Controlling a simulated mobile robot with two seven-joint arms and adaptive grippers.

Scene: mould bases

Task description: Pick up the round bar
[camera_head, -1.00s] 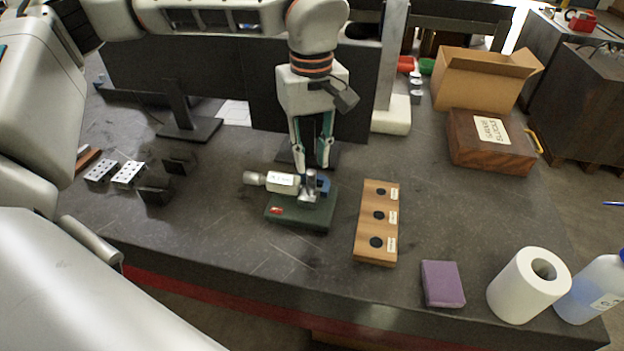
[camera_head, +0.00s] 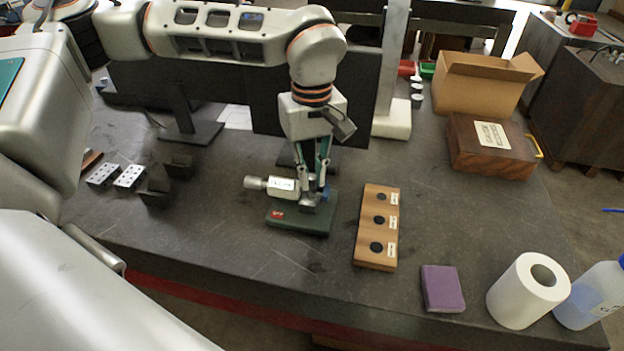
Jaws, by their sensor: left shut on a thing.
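My left gripper (camera_head: 315,190) points down over the green base (camera_head: 290,222) of a bench gauge, with its fingers shut on the round bar (camera_head: 314,184). The bar is a short silvery cylinder, mostly hidden between the fingers. It is at the metal seat on the base; I cannot tell whether it still touches the seat. The gauge's white body (camera_head: 284,187) and silvery barrel point to the left, beside the fingers. My right gripper is not in view.
A wooden block (camera_head: 376,228) with several dark round holes and labels lies just right of the gauge. A purple block (camera_head: 442,288), a paper roll (camera_head: 528,290) and a bottle (camera_head: 592,296) stand front right. Drilled metal blocks (camera_head: 129,177) and dark blocks (camera_head: 155,192) lie left. The front middle is clear.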

